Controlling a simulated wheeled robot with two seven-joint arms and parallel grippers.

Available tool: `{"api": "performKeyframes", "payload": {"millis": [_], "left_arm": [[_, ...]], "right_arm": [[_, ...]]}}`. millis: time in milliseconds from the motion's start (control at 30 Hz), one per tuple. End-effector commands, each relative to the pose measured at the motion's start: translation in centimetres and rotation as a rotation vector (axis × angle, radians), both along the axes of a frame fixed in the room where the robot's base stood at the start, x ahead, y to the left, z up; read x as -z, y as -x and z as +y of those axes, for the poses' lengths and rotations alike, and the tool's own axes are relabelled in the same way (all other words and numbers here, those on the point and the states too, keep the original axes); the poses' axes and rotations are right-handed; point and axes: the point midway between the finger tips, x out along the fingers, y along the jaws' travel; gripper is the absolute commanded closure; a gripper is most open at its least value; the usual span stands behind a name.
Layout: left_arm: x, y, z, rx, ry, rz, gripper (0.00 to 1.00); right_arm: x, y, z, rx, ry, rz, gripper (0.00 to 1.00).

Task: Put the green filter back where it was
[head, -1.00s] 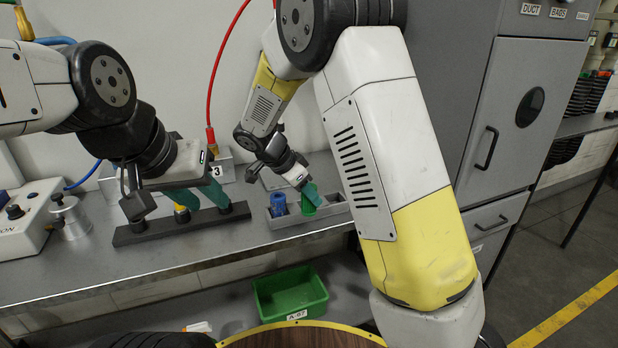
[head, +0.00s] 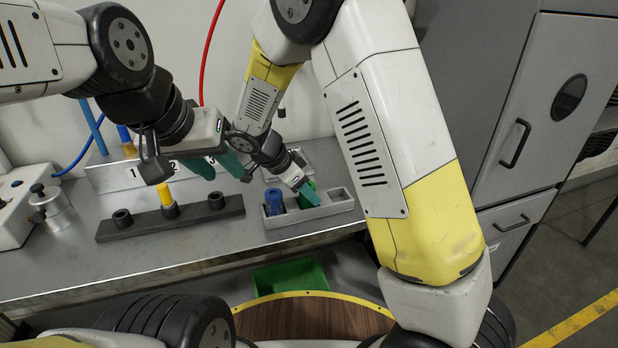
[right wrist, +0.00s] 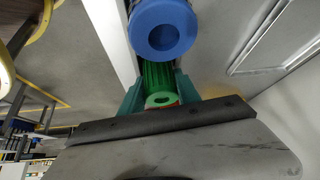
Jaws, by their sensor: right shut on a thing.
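The green filter (right wrist: 158,76) is between the teal jaws of my right gripper (head: 307,196), which is shut on it. In the head view, the green filter (head: 309,185) is at the middle of the small grey tray (head: 342,205), mostly hidden by the gripper. I cannot tell whether it rests on the tray floor. The blue filter (head: 274,202) stands in the tray just left of it and also shows close by in the right wrist view (right wrist: 162,29). My left gripper (head: 217,167) is open and empty, above and behind the dark rack.
The dark rack (head: 190,213) stands on the bench left of the tray, with a yellow piece (head: 166,194) at its middle post. A numbered white block (head: 112,176) is behind it. A metal cylinder (head: 52,208) stands further left. A green bin (head: 290,277) is below the bench.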

Motion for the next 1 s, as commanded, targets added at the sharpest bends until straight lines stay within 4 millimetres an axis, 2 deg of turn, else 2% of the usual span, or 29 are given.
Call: {"api": "performKeyframes", "payload": {"millis": [100, 133, 200, 233, 633, 767, 1000], "left_arm": [[0.0, 0.0, 0.0, 0.0, 0.0, 0.0, 0.64], [0.0, 0.0, 0.0, 0.0, 0.0, 0.0, 0.64], [0.0, 0.0, 0.0, 0.0, 0.0, 0.0, 0.64], [0.0, 0.0, 0.0, 0.0, 0.0, 0.0, 0.64], [0.0, 0.0, 0.0, 0.0, 0.0, 0.001, 0.64], [0.0, 0.0, 0.0, 0.0, 0.0, 0.001, 0.64], [0.0, 0.0, 0.0, 0.0, 0.0, 0.001, 0.64]], "right_arm": [[0.2, 0.0, 0.0, 0.001, 0.0, 0.001, 1.0], [0.2, 0.0, 0.0, 0.001, 0.0, 0.0, 0.55], [0.2, 0.0, 0.0, 0.001, 0.0, 0.0, 0.42], [0.2, 0.0, 0.0, 0.001, 0.0, 0.0, 0.4], [-0.5, 0.0, 0.3, 0.001, -0.002, -0.002, 0.4], [-2.2, 0.5, 1.2, 0.0, -0.004, -0.005, 0.4], [-6.6, 1.9, 3.7, -0.002, -0.003, -0.004, 0.4]]}}
